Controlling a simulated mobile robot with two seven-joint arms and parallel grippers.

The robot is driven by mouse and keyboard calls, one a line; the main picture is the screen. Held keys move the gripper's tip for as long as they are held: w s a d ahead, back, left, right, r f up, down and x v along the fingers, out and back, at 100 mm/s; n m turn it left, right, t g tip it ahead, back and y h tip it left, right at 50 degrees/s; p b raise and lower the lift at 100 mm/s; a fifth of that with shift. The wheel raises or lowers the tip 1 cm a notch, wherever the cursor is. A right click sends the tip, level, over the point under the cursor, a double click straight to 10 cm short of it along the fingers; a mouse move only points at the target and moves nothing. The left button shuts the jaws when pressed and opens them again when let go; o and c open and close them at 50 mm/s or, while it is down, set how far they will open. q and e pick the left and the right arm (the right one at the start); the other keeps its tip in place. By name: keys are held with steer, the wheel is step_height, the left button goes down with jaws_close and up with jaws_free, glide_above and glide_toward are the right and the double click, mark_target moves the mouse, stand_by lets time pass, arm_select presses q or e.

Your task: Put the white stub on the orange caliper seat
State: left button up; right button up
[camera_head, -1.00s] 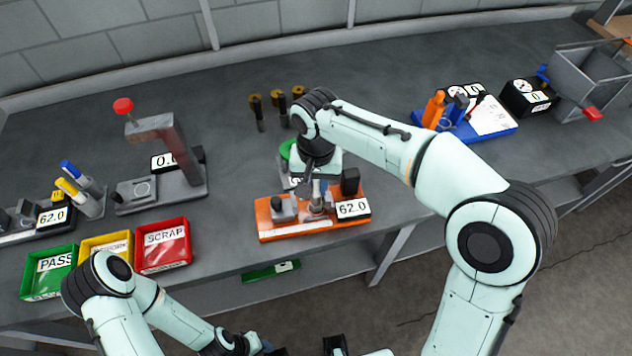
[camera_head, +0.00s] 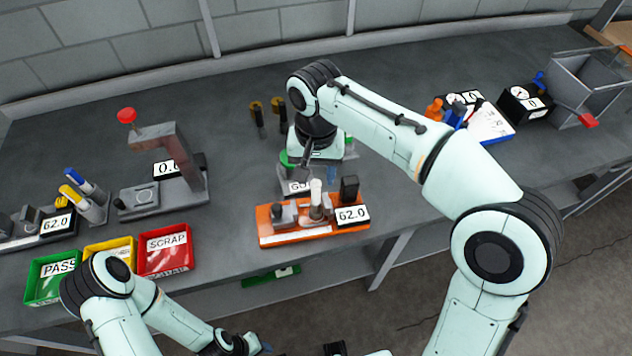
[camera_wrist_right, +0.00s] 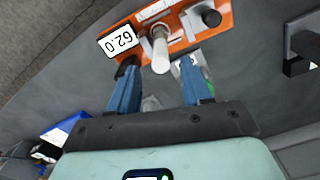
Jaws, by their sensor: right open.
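The white stub (camera_head: 316,190) stands upright on the seat of the orange caliper (camera_head: 268,236), between its grey block and its dark block. The caliper's display reads 62.0. In the right wrist view the white stub (camera_wrist_right: 160,50) stands on the orange caliper (camera_wrist_right: 218,14), just beyond the fingertips. My right gripper (camera_head: 304,172) is open and empty, up and behind the stub; its blue fingers (camera_wrist_right: 158,72) look apart from it. My left gripper (camera_head: 255,346) is low at the bottom edge, mostly hidden, so its jaws cannot be made out.
Green, yellow and red bins (camera_head: 165,262) stand at the front left. A grey gauge stand with a red knob (camera_head: 127,116) is behind them. A plate with green parts (camera_head: 298,186) lies just behind the caliper. Dark brass-topped pins (camera_head: 257,115) stand further back.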

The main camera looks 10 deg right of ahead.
step_height(320, 180, up, 5)
steer(key=shift+f+p, duration=0.1)
steer(key=shift+p, duration=0.35)
stand_by(0.3)
